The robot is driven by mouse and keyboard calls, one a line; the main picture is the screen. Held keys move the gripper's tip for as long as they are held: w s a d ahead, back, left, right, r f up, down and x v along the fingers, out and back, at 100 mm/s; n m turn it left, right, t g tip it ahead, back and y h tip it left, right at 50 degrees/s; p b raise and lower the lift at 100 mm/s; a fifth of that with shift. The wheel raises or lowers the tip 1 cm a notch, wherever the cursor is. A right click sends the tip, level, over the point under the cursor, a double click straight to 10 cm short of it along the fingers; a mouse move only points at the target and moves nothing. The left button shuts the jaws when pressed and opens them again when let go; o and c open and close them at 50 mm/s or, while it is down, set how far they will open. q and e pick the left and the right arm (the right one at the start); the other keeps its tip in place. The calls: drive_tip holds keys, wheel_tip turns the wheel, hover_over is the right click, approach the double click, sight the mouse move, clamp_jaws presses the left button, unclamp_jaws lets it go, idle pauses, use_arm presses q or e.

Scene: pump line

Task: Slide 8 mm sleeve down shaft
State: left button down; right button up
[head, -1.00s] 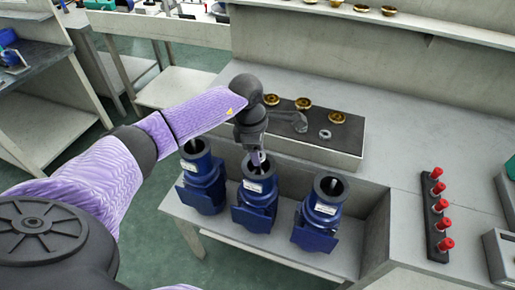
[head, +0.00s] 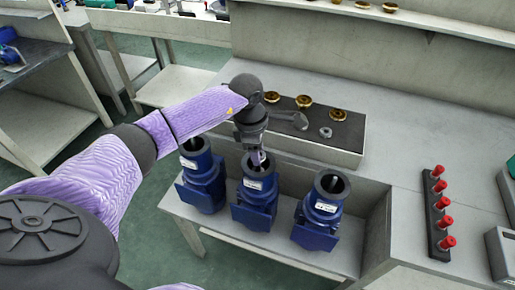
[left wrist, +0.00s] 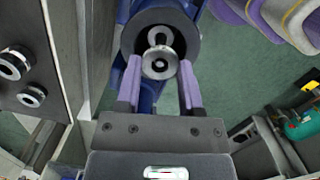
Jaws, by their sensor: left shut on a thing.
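My left gripper (head: 258,157) points down at the mouth of the middle blue pump housing (head: 254,196). In the left wrist view its two purple fingers (left wrist: 160,72) are shut on a shiny metal sleeve (left wrist: 159,63), a short ring with a dark hole. The sleeve is over the round dark mouth of the housing (left wrist: 184,28). The shaft end (left wrist: 159,36) shows just above the sleeve in that view; I cannot tell whether the sleeve is around it. In the head view the gripper hides the sleeve. My right gripper is not in view.
Blue housings stand left (head: 203,180) and right (head: 318,212) of the middle one. Behind them a dark mat (head: 345,135) carries brass parts (head: 304,101) and a loose metal ring (head: 325,132). A strip of red knobs (head: 440,215) is at right.

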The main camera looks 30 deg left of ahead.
use_arm(q)
drive_tip(key=shift+f, duration=0.15)
drive_tip(key=shift+c, duration=0.7)
unclamp_jaws()
wheel_tip(320, 180, up, 10)
drive_tip(key=a+p, duration=0.1)
drive_tip(key=p, duration=0.1)
drive_tip(key=shift+s, duration=0.35)
drive_tip(key=shift+f, duration=0.1)
